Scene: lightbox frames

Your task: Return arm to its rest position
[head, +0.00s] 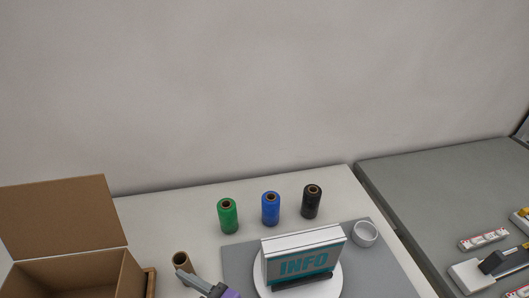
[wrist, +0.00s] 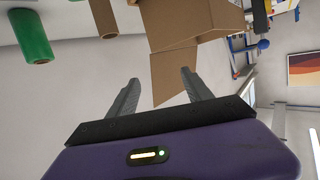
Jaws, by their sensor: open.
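My gripper (head: 204,284) shows at the bottom edge of the head view, its grey finger and purple body partly cut off. In the wrist view its two grey fingers (wrist: 160,86) are spread apart with nothing between them. A brown roll (head: 181,260) stands close to the finger in the head view; whether they touch is unclear. The brown roll also shows at the top of the wrist view (wrist: 103,18), beyond the fingers. The rest of my arm is out of the head view.
An open cardboard box (head: 75,278) stands at left. Green (head: 228,216), blue (head: 271,209) and black (head: 312,202) rolls stand at the back of the table. An INFO holder (head: 303,260) sits on a white disc (head: 335,284) beside a clear round container (head: 365,235). A grey table adjoins at right.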

